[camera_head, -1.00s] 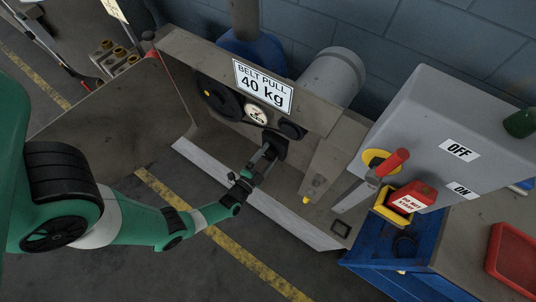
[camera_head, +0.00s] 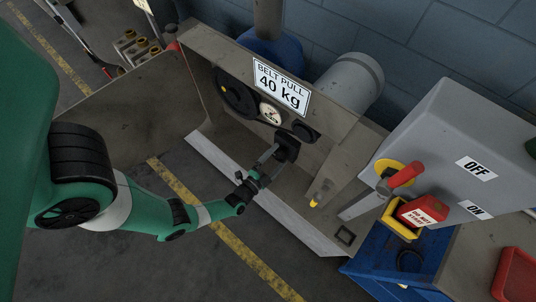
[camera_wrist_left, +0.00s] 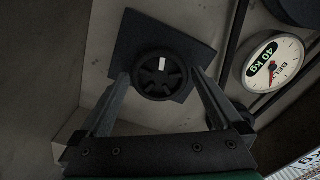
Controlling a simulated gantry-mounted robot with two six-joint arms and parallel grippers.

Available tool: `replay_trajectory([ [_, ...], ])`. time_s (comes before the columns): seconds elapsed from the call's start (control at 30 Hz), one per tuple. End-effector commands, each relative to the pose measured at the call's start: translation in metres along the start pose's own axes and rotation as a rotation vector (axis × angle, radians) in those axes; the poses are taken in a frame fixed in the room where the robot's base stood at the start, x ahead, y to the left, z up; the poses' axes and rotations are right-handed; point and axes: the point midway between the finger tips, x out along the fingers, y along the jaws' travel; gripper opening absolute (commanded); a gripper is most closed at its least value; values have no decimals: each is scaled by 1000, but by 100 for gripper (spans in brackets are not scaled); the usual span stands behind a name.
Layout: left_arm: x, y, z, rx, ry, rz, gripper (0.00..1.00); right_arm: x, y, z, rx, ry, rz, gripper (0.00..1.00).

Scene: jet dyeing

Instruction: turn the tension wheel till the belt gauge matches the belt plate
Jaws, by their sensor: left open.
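The tension wheel (camera_head: 287,147) is a small dark spoked handwheel on a square dark plate, low on the machine panel. In the left wrist view the wheel (camera_wrist_left: 160,76) shows a white mark near its top middle. My left gripper (camera_head: 269,157) is open in front of it; in the wrist view its fingers (camera_wrist_left: 158,86) stand apart on either side of the wheel, and contact cannot be told. The round white belt gauge (camera_head: 270,113) sits above the wheel; in the wrist view the gauge (camera_wrist_left: 273,63) has a red needle and a 40 kg marking. The belt plate (camera_head: 281,87) reads BELT PULL 40 kg.
A black pulley (camera_head: 235,92) with a belt is left of the gauge. At right is a grey cabinet (camera_head: 450,135) with a red-handled lever (camera_head: 405,175) and a red DO NOT START tag (camera_head: 424,211). Open floor lies in front.

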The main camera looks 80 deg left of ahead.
Motion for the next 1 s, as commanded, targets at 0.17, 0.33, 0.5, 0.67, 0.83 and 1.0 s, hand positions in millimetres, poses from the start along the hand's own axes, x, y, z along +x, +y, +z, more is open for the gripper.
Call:
replay_trajectory([
  [0.17, -43, -1, -2, 2, 4, 9, 100, 10, 0, -10, 0, 0, 0, 50],
  [0.33, -81, -2, -2, 4, 6, 8, 100, 16, 0, -15, 0, 0, 0, 50],
  [0.5, -96, 0, -3, -3, 8, 3, 100, 17, 0, -16, 0, 0, 0, 50],
  [0.67, -104, 0, 0, 2, 1, 2, 100, 18, 0, -16, 0, 0, 0, 50],
  [0.83, -105, -1, 1, 3, -1, 0, 100, 18, 0, -16, 0, 0, 0, 50],
  [1.0, -105, -1, 1, 2, -1, 0, 100, 18, 0, -16, 0, 0, 0, 50],
])
